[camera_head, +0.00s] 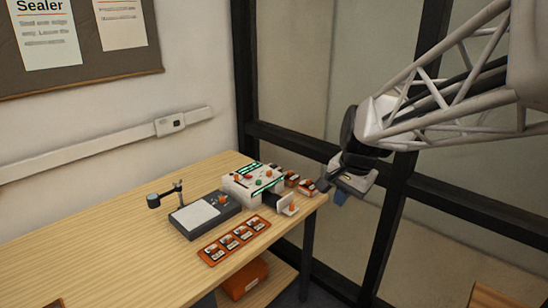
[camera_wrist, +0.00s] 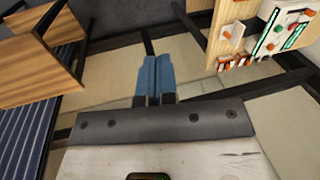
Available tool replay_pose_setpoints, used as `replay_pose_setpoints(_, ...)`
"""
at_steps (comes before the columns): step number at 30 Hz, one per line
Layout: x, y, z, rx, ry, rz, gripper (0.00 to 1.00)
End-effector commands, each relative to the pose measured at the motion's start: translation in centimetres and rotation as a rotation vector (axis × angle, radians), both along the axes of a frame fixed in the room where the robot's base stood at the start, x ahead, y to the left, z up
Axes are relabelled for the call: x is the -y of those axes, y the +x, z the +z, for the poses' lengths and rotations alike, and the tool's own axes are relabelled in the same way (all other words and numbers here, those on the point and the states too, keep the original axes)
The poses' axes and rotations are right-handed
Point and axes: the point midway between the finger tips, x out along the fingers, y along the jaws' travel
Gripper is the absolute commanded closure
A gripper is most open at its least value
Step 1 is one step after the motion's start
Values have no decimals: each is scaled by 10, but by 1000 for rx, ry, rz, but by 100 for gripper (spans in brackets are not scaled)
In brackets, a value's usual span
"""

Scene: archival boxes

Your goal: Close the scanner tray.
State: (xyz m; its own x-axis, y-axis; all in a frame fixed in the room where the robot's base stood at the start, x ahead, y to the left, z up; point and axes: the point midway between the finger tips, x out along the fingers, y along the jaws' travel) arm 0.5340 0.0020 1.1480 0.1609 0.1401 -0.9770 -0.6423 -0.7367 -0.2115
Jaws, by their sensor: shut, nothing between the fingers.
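A white machine (camera_head: 254,182) with green strips and orange and green buttons stands near the right end of the wooden table. A small pale plate with an orange knob (camera_head: 289,207) juts out at its front right side; it looks like a pulled-out tray, but I cannot be sure. The machine also shows at the top right of the wrist view (camera_wrist: 268,36). My gripper (camera_head: 340,197) hangs in the air past the table's right end, apart from the machine. Its blue fingers (camera_wrist: 155,78) are together with nothing between them.
A dark grey device with a white sheet (camera_head: 199,216) and a small stalk stands left of the machine. An orange tray with several cards (camera_head: 209,254) lies in front. Small orange-and-white items (camera_head: 306,187) sit at the table's right end. Black window frames (camera_head: 400,165) stand behind my arm.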

Motion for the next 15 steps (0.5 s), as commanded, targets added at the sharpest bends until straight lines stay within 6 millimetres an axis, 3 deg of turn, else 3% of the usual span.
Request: replay_pose_setpoints(15, 7, 135, -45, -106, 146, -405, 100)
